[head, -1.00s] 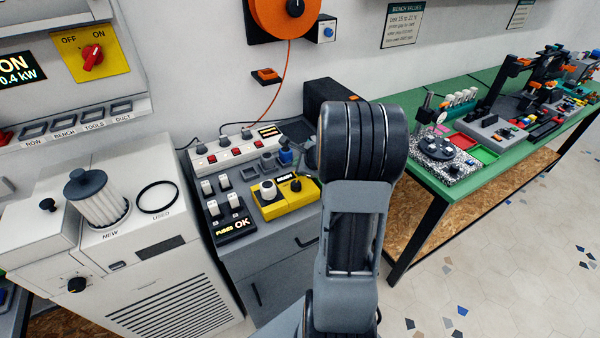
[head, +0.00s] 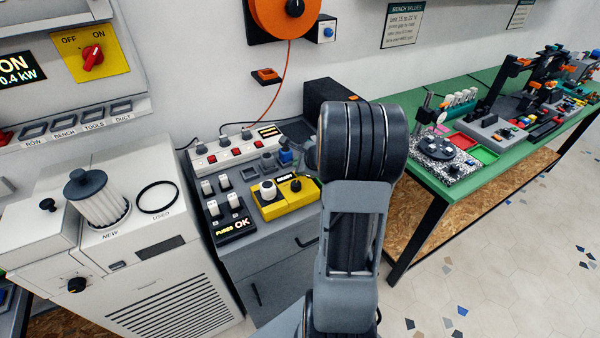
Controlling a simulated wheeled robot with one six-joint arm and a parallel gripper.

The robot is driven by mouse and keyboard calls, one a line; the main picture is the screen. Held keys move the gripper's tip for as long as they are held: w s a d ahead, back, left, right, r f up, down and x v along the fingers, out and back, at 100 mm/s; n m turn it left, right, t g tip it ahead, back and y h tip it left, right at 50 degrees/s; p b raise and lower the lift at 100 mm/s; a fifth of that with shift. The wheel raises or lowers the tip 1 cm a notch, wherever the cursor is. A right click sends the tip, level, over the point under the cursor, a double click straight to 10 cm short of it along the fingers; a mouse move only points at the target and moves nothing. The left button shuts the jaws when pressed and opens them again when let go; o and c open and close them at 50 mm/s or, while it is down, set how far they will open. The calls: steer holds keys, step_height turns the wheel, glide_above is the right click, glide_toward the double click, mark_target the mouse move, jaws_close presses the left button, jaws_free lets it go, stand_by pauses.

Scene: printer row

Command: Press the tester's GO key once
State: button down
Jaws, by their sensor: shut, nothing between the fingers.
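The yellow tester (head: 272,211) sits on the grey cabinet top, left of my arm.
A black fuse block marked OK (head: 233,229) stands left of the tester. A white power strip with red switches (head: 235,151) and a blue-topped part (head: 285,157) lie behind it. A white cabinet with a filter (head: 98,204) is at left; a green bench (head: 432,182) is at right.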

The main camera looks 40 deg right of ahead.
steer(key=shift+f, duration=0.15)
steer(key=shift+f+b, duration=0.3)
steer(key=shift+b, duration=0.3)
steer(key=shift+f+b, duration=0.3)
steer(key=shift+b, duration=0.1)
stand_by(0.8)
steer(key=shift+r+p, duration=0.6)
steer(key=shift+r, duration=0.15)
steer(key=shift+r, duration=0.1)
step_height(320, 180, up, 5)
steer(key=p, duration=0.4)
stand_by(1.1)
